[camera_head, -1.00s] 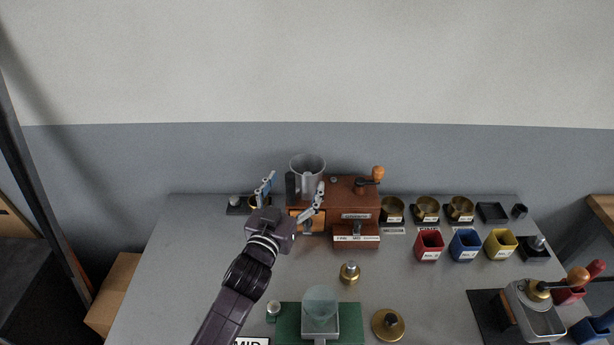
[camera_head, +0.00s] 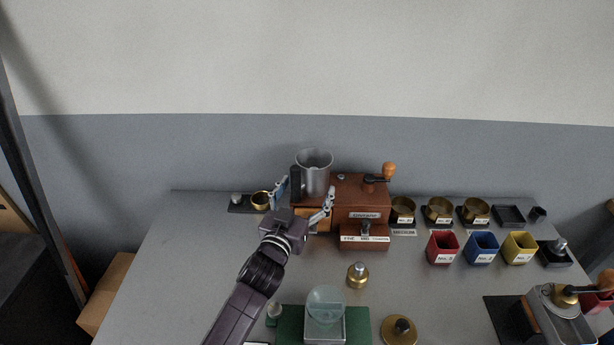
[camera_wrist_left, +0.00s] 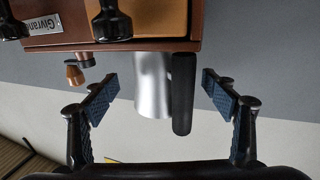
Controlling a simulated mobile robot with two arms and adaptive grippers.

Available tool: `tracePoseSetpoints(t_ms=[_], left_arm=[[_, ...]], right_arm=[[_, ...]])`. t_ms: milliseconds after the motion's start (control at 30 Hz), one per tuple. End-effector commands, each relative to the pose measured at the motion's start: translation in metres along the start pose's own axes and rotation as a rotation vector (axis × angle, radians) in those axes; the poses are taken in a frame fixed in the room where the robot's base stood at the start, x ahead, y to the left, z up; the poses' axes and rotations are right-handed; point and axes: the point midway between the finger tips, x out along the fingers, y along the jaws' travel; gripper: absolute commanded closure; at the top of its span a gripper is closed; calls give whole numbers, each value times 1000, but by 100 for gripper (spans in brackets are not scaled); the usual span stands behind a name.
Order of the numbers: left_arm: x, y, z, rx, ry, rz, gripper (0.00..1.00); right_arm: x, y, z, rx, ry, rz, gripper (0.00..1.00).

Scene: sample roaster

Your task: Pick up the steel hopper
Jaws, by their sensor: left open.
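The steel hopper (camera_head: 317,178), a grey metal cup with a dark upright handle (camera_head: 296,184) on its left, stands upright on the left part of the brown wooden grinder (camera_head: 358,193). My left gripper (camera_head: 305,196) is open in front of the hopper, its fingers spread to either side of the handle. In the left wrist view the picture is inverted; the hopper (camera_wrist_left: 150,88) and its black handle (camera_wrist_left: 183,95) show between the two open blue-padded fingers (camera_wrist_left: 161,84). I see no grip on either. My right gripper is not in view.
A small brass cup (camera_head: 261,199) on a black base stands left of the gripper. Brass cups (camera_head: 438,208) and red, blue and yellow bins (camera_head: 482,247) stand to the right. A brass weight (camera_head: 358,274) and a green-based scale (camera_head: 357,322) are nearer. The table's left part is clear.

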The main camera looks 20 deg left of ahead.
Motion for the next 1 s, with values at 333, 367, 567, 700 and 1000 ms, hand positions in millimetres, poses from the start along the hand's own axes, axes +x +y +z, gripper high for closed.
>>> tracePoseSetpoints(t_ms=[333, 367, 567, 700, 1000], left_arm=[[41, 0, -3, -2, -1, 0, 22], [42, 0, -3, -2, -1, 0, 22], [43, 0, -2, -1, 0, 0, 22], [43, 0, -2, -1, -1, 0, 33], [43, 0, -2, -1, -1, 0, 66]], right_arm=[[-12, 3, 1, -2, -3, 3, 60], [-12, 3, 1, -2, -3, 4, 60], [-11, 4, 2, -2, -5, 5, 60], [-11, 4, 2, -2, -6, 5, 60], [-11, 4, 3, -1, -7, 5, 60]])
